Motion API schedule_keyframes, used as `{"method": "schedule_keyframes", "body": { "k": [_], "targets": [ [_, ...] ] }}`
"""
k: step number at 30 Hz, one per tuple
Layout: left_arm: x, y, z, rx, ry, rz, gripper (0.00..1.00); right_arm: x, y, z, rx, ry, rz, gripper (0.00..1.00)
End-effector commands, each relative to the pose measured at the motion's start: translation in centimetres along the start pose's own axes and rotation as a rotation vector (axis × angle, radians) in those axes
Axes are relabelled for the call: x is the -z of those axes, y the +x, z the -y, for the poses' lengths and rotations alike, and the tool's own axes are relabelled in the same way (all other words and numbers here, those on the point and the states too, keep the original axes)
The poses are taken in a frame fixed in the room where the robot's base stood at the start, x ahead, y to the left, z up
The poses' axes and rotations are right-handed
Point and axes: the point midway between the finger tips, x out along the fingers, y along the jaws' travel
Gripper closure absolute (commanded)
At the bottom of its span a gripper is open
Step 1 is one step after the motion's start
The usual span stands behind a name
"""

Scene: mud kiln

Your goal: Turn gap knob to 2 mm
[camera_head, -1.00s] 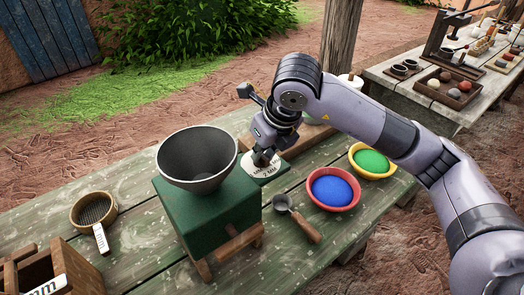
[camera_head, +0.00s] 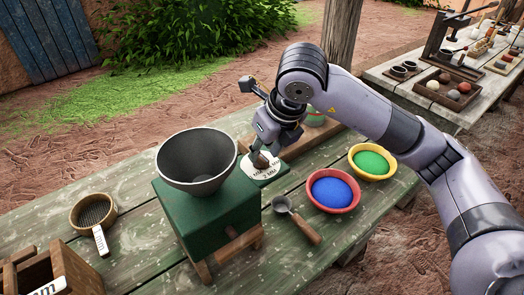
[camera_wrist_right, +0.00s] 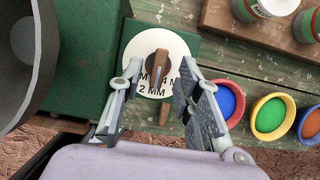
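The gap knob (camera_wrist_right: 158,66) is a brown wooden bar on a round white dial (camera_wrist_right: 137,48) on the green mill (camera_head: 205,220). The dial reads "2 MM" near its lower edge in the wrist view, with a partly covered "4 M" above it. The knob's long axis runs nearly up and down there, tilted slightly. My right gripper (camera_wrist_right: 158,78) has its fingers apart, one on each side of the knob, with visible gaps. In the head view the right gripper (camera_head: 264,153) is over the dial. My left gripper is out of view.
A dark hopper bowl (camera_head: 197,160) tops the mill. A scoop (camera_head: 297,220), a blue-filled red bowl (camera_head: 333,190) and a green-filled yellow bowl (camera_head: 372,161) lie to the right. A sieve (camera_head: 94,212) and a wooden box (camera_head: 70,270) are at left.

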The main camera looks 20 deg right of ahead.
Motion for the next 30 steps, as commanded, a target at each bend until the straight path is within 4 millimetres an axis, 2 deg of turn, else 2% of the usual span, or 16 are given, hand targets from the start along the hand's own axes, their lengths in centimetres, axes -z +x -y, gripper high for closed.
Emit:
{"method": "schedule_keyframes", "body": {
  "k": [6, 13, 18, 30],
  "targets": [
    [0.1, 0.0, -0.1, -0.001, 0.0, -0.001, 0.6, -0.1, -5.0, 0.0, 0.001, -0.001, 0.007, 0.68],
    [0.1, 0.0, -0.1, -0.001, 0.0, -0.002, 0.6, -0.1, -8.7, 0.0, 0.001, -0.001, 0.004, 0.68],
    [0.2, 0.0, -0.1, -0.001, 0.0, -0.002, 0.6, 0.0, -9.7, 0.0, 0.0, -0.001, 0.002, 0.68],
    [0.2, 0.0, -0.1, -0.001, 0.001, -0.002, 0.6, 0.0, -9.8, 0.0, 0.0, 0.0, 0.001, 0.68]
  ]
}}
